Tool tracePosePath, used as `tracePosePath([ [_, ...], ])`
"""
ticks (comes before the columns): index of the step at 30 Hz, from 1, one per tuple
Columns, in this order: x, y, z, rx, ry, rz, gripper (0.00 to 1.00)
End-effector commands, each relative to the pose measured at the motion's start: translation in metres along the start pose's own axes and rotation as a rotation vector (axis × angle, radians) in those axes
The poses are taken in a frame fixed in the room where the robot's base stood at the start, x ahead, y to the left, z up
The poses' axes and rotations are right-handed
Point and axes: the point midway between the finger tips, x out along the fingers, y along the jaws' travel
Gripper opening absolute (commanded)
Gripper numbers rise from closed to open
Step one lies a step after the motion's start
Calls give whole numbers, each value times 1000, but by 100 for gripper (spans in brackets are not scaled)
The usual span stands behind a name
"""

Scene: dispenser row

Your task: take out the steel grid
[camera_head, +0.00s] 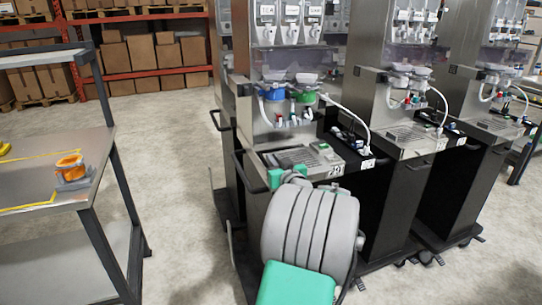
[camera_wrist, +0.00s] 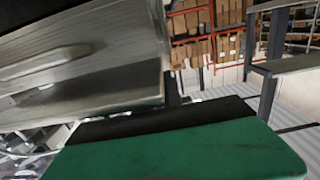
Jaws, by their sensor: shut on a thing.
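The steel grid (camera_head: 288,157) is in the drip tray at the front of the nearest dispenser (camera_head: 296,95), below its blue and green nozzles. My gripper (camera_head: 300,172) is at the tray's front edge, with its green parts against it. It is shut on the grid, though my arm hides most of the grip. In the wrist view, one green finger with a black pad (camera_wrist: 170,122) lies close under a large brushed-metal surface (camera_wrist: 80,60); I cannot tell which part that is.
Two more dispensers (camera_head: 400,85) stand in a row to the right. A worktable (camera_head: 40,160) on the left carries an orange cup-like container (camera_head: 70,166). Shelves with cardboard boxes (camera_head: 155,52) are at the back. The floor between table and dispensers is clear.

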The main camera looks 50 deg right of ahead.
Motion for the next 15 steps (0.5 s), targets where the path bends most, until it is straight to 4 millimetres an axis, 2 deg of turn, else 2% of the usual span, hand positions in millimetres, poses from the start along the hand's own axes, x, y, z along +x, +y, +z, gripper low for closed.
tracePosePath([
  [15,-48,1,3,-1,3,2,0],
])
